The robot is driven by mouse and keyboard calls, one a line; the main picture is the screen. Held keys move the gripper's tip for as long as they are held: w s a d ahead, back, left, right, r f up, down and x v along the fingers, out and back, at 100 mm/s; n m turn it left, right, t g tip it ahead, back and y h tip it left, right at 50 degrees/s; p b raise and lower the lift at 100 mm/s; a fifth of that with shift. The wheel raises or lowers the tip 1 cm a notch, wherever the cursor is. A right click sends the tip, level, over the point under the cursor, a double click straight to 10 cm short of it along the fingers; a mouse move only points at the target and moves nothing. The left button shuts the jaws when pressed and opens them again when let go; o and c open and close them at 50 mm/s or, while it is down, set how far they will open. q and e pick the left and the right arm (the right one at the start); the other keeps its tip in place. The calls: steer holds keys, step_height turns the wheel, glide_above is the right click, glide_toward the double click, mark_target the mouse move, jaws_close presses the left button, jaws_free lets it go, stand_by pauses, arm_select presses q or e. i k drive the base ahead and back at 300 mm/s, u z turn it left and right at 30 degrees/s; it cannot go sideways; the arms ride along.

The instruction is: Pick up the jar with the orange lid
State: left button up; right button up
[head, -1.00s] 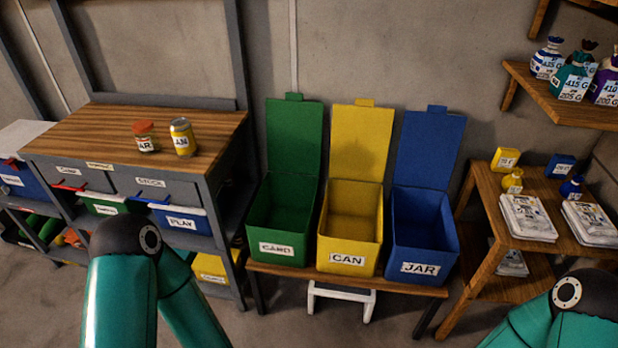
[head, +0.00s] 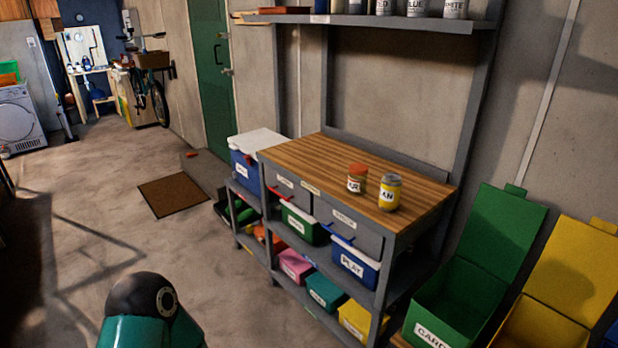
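The jar with the orange lid (head: 357,178) stands upright on the wooden top of the workbench (head: 310,152), in the middle of the head view. A yellow can (head: 389,192) with a partly readable label stands just to its right, nearer to me. Of my arms, only a teal and black part of one shows at the bottom left, well short of the bench. Neither gripper is in the picture.
Below the bench top are drawers and shelves with labelled bins, including a blue one (head: 355,262). Open green (head: 455,300) and yellow (head: 548,318) bins stand at the right. A shelf with several cans hangs above. The floor (head: 90,230) at the left is largely clear.

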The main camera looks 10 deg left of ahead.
mark_target(357, 176)
steer(key=u, duration=0.05)
steer(key=k, duration=0.55)
steer(key=u, duration=0.3)
steer(key=i, duration=0.65)
steer(key=u, duration=0.55)
steer(key=i, duration=0.95)
steer(key=z, duration=0.4)
